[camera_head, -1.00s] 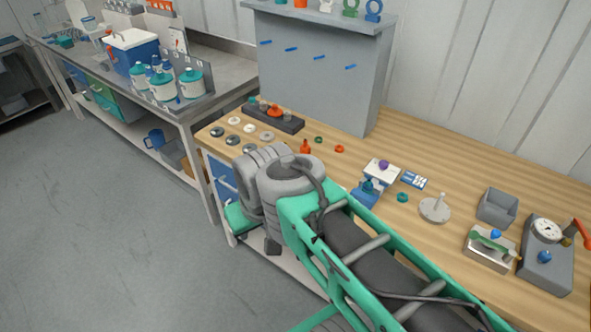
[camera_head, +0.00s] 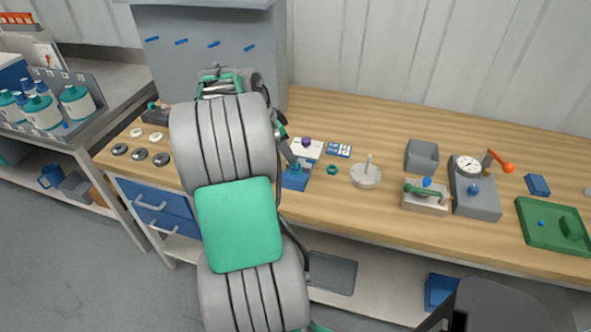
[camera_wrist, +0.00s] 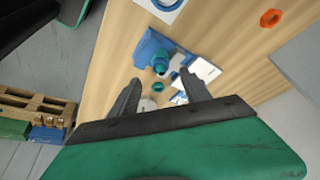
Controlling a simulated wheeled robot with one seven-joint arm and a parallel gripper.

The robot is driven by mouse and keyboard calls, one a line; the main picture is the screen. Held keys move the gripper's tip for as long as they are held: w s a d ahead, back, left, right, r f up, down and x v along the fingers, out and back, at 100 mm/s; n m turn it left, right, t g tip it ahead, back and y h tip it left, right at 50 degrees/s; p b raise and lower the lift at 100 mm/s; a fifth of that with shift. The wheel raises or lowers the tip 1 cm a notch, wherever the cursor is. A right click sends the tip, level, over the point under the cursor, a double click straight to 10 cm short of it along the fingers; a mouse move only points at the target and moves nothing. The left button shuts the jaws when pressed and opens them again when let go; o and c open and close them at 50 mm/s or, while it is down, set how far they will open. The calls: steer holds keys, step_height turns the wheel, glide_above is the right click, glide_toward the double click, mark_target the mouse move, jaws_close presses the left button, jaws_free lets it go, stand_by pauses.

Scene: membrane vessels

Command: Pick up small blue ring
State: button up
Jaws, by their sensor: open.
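I cannot pick out a clearly blue small ring on the bench. A small teal ring (camera_head: 332,170) lies flat on the wood, right of a blue block (camera_head: 295,180). In the head view my arm hides most of the gripper.
A white block with a purple knob (camera_head: 306,143), a blue-and-white card (camera_head: 338,150) and a grey disc with a pin (camera_head: 366,176) stand close by. Further right are a grey bin (camera_head: 422,156) and a gauge box (camera_head: 475,190). The bench's back right is clear.

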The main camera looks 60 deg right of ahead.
mark_target(292, 167)
steer(key=p+x, duration=0.1)
steer(key=x, duration=0.5)
steer(key=shift+s+d+f+p, duration=0.1)
steer(key=shift+d+f+p, duration=0.05)
steer(key=shift+f+p, duration=0.15)
jaws_close()
